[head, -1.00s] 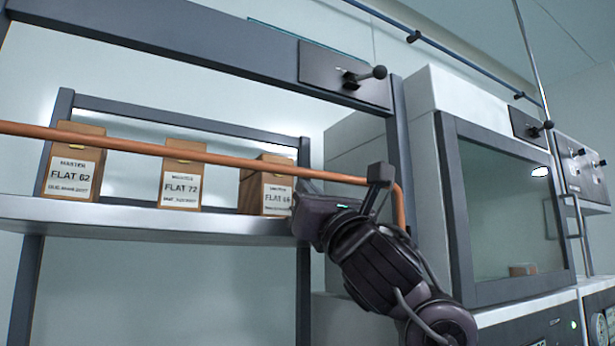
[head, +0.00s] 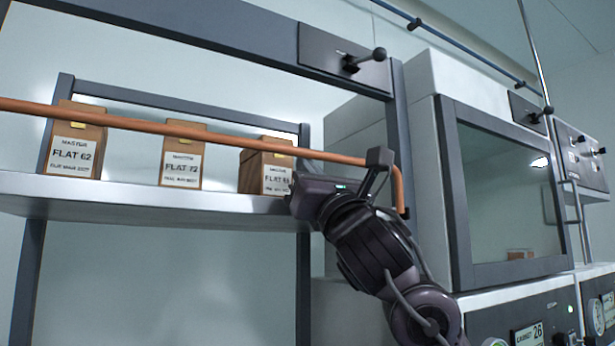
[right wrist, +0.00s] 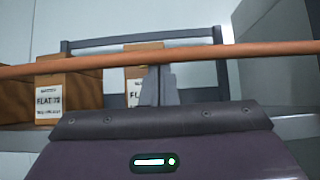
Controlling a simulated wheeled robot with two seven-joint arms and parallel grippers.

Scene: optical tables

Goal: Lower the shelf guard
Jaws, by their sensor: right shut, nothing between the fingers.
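The shelf guard is a copper-orange rail (head: 222,136) across the front of the shelf (head: 130,199), well above its surface. It bends down at its right end and also crosses the right wrist view (right wrist: 215,53). My right gripper (head: 298,190) is near the rail's right part, at the shelf's right front. In the right wrist view its closed, empty fingers (right wrist: 157,86) end just under the rail in the picture; I cannot tell whether they touch it. My left gripper is not in view.
Wooden boxes labelled FLAT 62 (head: 74,150), FLAT 72 (head: 182,164) and a third (head: 265,173) stand on the shelf behind the rail. A panel with a black lever (head: 345,58) is on the frame above. A glass-fronted cabinet (head: 510,200) stands at right.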

